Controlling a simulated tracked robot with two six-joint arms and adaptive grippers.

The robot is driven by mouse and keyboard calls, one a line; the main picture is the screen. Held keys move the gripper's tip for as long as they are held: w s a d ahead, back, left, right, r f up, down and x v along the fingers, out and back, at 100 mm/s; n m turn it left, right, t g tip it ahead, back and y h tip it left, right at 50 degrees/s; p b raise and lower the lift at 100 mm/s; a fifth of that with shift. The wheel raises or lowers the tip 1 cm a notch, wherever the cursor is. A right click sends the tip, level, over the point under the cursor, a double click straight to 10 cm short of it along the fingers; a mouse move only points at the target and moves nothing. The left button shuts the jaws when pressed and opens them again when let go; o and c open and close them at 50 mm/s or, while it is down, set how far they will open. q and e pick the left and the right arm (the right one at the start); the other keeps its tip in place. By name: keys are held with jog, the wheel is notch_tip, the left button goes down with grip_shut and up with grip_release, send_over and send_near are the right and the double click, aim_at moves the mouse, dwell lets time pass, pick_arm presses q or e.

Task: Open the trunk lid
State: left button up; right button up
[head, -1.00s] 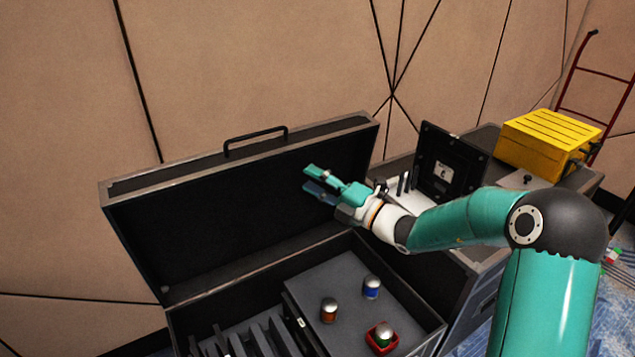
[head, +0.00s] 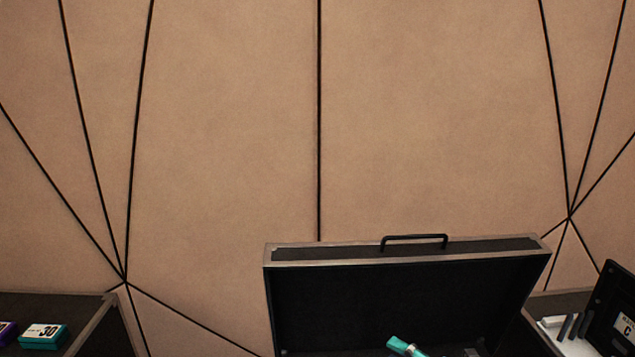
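The trunk lid (head: 330,300) stands raised at the lower right of the head view, its dark inner face towards me. A black handle (head: 414,239) sits on its top edge. The trunk body is below the picture. My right gripper (head: 405,348) shows only in part at the bottom edge, in front of the lid's inner face. Its fingers are cut off, so I cannot tell its opening or whether it touches the lid. My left gripper is not in view.
A panelled tan wall (head: 230,150) fills most of the view behind the lid. A dark case (head: 85,305) at the lower left holds a teal box marked 30 (head: 43,335). At the lower right stands a black panel (head: 612,318) beside a white item with dark upright pieces.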

jog(key=s+a+f+n+g+h+p, duration=0.1)
jog(key=s+a+f+n+g, duration=0.4)
jog(key=s+f+n+g, duration=0.5)
jog(key=s+a+f+n+g+h+p, duration=0.1)
jog(key=s+a+f+n+g, duration=0.4)
jog(key=s+f, duration=0.65)
jog(key=s+d+f+n+h, duration=0.2)
jog(key=s+n+h, duration=0.1)
jog(key=s+n, duration=0.4)
jog(key=s+d+f+n+h, duration=0.2)
jog(key=s+n, duration=0.2)
jog(key=n, duration=0.5)
jog(key=w+d+f+n+t+h, duration=0.1)
jog(key=w+n+t, duration=0.2)
jog(key=n, duration=0.9)
jog(key=w, duration=0.2)
jog(key=shift+w+d+f+n+t, duration=0.15)
jog(key=shift+w+d+n+t, duration=0.05)
jog(key=shift+w+n+t, duration=0.15)
